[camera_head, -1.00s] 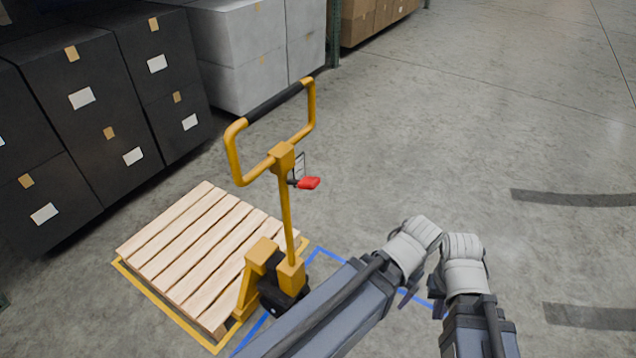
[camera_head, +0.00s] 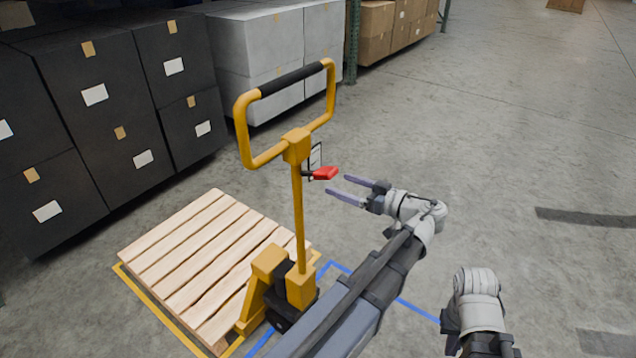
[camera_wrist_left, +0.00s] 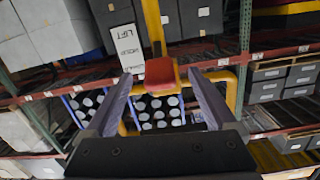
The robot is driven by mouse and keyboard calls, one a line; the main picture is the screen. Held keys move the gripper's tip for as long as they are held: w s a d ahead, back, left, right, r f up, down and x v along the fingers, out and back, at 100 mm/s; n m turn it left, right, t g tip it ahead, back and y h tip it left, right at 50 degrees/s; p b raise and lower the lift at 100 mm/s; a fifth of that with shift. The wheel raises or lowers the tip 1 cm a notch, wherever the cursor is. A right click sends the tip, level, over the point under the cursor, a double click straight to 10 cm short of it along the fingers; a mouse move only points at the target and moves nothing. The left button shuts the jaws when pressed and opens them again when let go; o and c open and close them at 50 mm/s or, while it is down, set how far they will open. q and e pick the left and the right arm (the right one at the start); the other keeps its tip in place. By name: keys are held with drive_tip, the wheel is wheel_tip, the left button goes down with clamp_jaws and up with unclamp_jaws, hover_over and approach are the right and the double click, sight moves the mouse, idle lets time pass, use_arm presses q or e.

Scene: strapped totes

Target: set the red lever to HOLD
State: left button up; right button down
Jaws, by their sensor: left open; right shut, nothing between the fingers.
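The red lever (camera_head: 325,173) sticks out to the right from the yellow handle post of the pallet jack (camera_head: 298,215), below its looped handle. A small label plate (camera_head: 315,157) stands beside it. My left gripper (camera_head: 338,186) is open and empty, its two fingers pointing at the lever from the right and just short of it. In the left wrist view the red lever (camera_wrist_left: 160,72) shows between the fingertips, and the white label plate (camera_wrist_left: 127,45) beside it carries lettering, including LIFT. Which mark the lever stands at I cannot tell. The right gripper's fingers are hidden; only that arm's wrist shows.
A wooden pallet (camera_head: 205,265) lies on the floor left of the jack's post. Dark boxes (camera_head: 100,95) and grey boxes (camera_head: 265,55) stand behind. Blue floor lines (camera_head: 415,309) run near the jack. The floor to the right is open.

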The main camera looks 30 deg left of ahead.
sight(320, 170)
use_arm(q)
drive_tip(key=shift+n+y, duration=0.5)
drive_tip(key=shift+n, duration=0.1)
drive_tip(key=shift+w+a+r, duration=0.2)
drive_tip(key=shift+a, duration=1.2)
drive_tip(key=shift+w+a+r, duration=0.15)
drive_tip(key=shift+a+r, duration=0.1)
drive_tip(key=shift+a, duration=1.1)
drive_tip(key=shift+w+a+r, duration=0.2)
drive_tip(key=shift+a, duration=1.2)
drive_tip(key=shift+c, duration=0.2)
clamp_jaws()
